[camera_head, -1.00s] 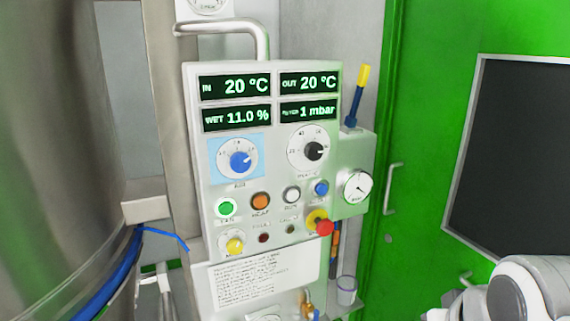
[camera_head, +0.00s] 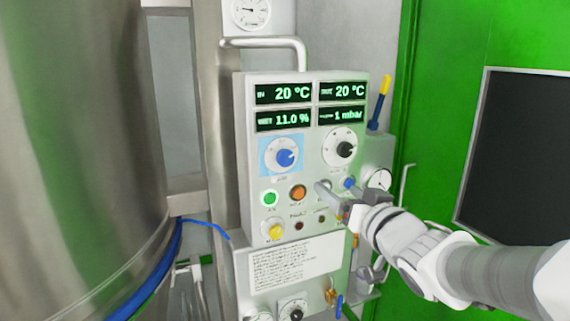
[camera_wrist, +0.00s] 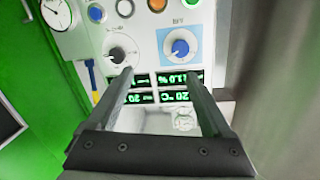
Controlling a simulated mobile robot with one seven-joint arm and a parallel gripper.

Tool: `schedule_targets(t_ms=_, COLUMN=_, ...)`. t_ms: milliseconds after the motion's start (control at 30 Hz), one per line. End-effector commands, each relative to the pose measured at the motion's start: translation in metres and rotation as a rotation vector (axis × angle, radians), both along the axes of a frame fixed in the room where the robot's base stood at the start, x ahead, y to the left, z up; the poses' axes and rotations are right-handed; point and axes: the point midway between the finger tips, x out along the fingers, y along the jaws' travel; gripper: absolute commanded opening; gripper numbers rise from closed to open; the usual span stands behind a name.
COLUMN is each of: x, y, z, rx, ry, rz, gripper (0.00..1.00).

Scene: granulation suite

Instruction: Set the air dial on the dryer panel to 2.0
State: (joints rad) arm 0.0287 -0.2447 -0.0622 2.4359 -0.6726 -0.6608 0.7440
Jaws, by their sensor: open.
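The dryer panel (camera_head: 297,218) is a pale upright box with green readouts showing 20 °C, 20 °C, 11.0 % and 1 mbar. The air dial (camera_head: 286,157) is a blue knob on a white scale with a blue surround, at the panel's left. Its pointer aims to the right; the scale figures are too small to read. The dial also shows in the wrist view (camera_wrist: 180,47), upper right of centre. My gripper (camera_head: 333,197) is in front of the panel's lower right, below and right of the dial. In the wrist view its fingers (camera_wrist: 160,82) are apart, empty and clear of the dial.
A black knob (camera_head: 345,149) sits right of the air dial. Below are a green button (camera_head: 270,198), an orange button (camera_head: 298,192) and a yellow knob (camera_head: 276,231). A bent metal pipe (camera_head: 302,48) rises above the panel. A steel vessel (camera_head: 85,150) stands at the left.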

Motion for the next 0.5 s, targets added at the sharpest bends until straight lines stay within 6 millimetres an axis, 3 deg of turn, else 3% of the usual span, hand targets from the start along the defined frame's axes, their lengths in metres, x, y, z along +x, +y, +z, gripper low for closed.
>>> schedule_targets(t_ms=267, x=0.004, y=0.018, z=0.007, rx=0.056, ry=-0.047, rz=0.091, gripper=0.84)
schedule_targets(t_ms=500, x=0.029, y=0.029, z=0.006, rx=0.057, ry=-0.045, rz=0.093, gripper=0.84)
